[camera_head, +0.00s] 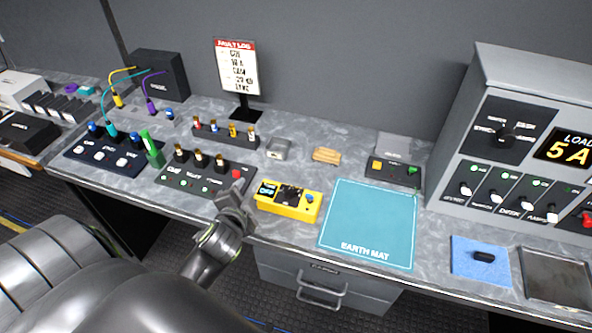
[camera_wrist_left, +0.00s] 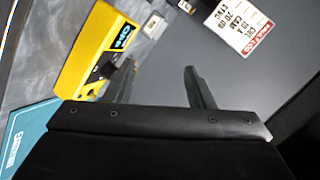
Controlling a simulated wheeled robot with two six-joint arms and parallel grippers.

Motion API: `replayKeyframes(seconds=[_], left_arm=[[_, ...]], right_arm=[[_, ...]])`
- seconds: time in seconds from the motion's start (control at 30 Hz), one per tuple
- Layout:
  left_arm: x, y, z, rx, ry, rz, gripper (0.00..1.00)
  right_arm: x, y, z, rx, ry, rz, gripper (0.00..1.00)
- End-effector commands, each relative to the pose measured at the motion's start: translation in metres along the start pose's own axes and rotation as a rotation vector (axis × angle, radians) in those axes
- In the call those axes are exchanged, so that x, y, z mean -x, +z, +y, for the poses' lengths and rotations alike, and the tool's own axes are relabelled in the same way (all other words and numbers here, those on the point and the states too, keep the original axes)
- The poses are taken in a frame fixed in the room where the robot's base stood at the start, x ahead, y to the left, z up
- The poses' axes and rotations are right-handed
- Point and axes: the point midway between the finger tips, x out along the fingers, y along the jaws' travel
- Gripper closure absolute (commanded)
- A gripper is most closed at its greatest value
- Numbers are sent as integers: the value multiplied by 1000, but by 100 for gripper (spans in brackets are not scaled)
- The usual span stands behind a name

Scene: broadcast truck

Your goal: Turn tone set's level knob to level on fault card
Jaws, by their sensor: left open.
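The tone set appears to be the yellow box (camera_head: 268,206) on the grey bench. It has a small lit display that seems to read OFF, a dark knob (camera_head: 290,195) and a blue button. It also shows in the left wrist view (camera_wrist_left: 84,42), at upper left. The fault card (camera_head: 237,68) stands upright on a black stand at the back; one line seems to read 20 dB. It shows tilted in the left wrist view (camera_wrist_left: 240,28). My left gripper (camera_head: 236,208) is open and empty, just left of the yellow box and apart from it. My right gripper is out of view.
A teal earth mat (camera_head: 370,225) lies right of the yellow box. A dark patch panel (camera_head: 200,180) with plugs and a red button is close on the left. A grey load rack (camera_head: 520,140) stands at right. A blue pad (camera_head: 480,262) lies before it.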

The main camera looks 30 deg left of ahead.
Motion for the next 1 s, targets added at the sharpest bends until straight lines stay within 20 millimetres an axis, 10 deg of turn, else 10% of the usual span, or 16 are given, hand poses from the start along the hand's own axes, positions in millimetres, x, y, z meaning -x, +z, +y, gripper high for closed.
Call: replayKeyframes(seconds=[0.5,0.73,1.0], left_arm=[[-33,-164,-89,-966,-634,559,51],[-31,-224,-75,-1523,-930,829,51],[-45,-236,-41,-2152,-1182,1186,51]], right_arm=[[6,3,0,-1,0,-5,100],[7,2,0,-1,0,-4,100],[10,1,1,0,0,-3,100]])
